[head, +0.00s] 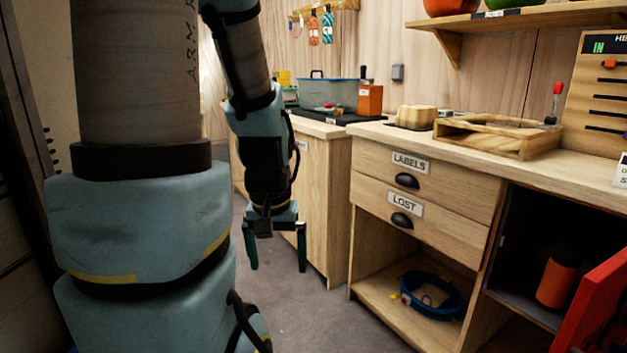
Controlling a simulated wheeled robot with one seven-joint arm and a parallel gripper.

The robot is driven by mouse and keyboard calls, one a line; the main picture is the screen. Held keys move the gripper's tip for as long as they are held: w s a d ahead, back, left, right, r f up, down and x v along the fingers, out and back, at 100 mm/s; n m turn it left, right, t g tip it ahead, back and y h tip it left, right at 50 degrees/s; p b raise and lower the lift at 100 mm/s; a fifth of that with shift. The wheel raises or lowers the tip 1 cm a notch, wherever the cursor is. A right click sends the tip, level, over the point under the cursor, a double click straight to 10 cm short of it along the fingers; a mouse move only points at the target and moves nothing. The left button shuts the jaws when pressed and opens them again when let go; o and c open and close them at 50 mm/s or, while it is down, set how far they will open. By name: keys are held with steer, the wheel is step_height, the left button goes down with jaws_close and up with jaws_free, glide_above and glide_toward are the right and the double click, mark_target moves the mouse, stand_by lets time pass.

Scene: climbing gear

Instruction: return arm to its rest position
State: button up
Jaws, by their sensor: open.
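My gripper (277,252) points straight down, with its two dark green fingers apart and nothing between them. It hangs in the air over the grey floor, in front of the wooden cabinet and left of the drawers. My arm fills the left of the head view and hides part of the room behind it.
A red door (597,310) stands open at lower right. The grey floor (310,318) is clear.

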step_height(320, 180, up, 17)
steer(key=p, duration=1.5)
steer(key=shift+f, duration=0.15)
